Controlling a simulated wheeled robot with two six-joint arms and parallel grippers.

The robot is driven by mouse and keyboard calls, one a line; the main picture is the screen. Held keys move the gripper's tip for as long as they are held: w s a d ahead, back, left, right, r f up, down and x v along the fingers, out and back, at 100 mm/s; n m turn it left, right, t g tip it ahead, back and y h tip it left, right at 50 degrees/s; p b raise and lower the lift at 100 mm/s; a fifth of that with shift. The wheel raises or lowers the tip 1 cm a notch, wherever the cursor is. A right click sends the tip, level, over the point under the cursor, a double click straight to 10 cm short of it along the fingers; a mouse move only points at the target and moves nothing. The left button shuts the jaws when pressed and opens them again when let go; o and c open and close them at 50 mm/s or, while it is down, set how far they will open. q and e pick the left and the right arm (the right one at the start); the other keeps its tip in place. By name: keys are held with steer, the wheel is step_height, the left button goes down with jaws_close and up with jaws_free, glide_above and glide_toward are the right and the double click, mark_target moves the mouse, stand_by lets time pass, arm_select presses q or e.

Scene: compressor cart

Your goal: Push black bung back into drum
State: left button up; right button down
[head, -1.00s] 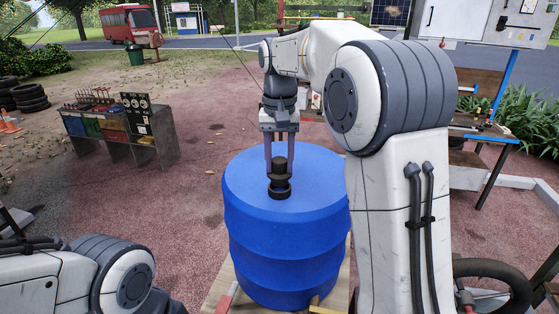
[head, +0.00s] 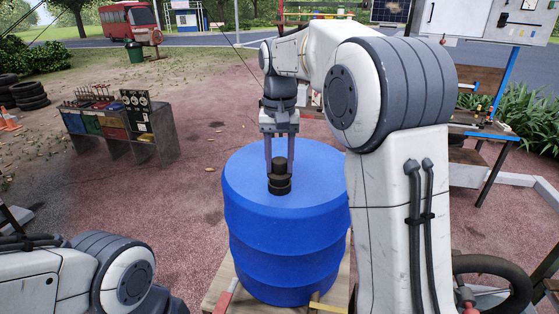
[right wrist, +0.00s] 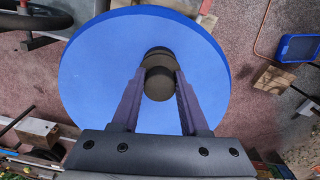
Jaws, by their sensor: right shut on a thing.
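The blue drum (head: 285,235) stands upright in front of me; its round top also fills much of the right wrist view (right wrist: 95,75). The black bung (head: 279,168) is upright at the drum's top, and it also shows in the right wrist view (right wrist: 159,84). My right gripper (head: 279,170) reaches down from above, with its two fingers on either side of the bung's upper part, shut on it. A wider black ring shows below the bung's grip; how deep the bung sits is hidden. My left gripper is out of view; only my left arm shows at lower left.
The drum stands on a wooden pallet (head: 217,291). A tool shelf (head: 118,128) stands at the back left, and a workbench (head: 485,133) at the right. A black wheel (head: 497,280) is close at lower right. The ground left of the drum is clear.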

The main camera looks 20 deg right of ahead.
mark_target(280, 161)
steer(key=shift+f+b, duration=0.55)
steer(key=shift+f, duration=0.45)
steer(key=shift+c, duration=1.7)
jaws_free()
steer(key=shift+w+r, duration=0.1)
steer(key=shift+r, duration=0.5)
step_height(280, 161, up, 9)
steer(key=shift+r, duration=0.2)
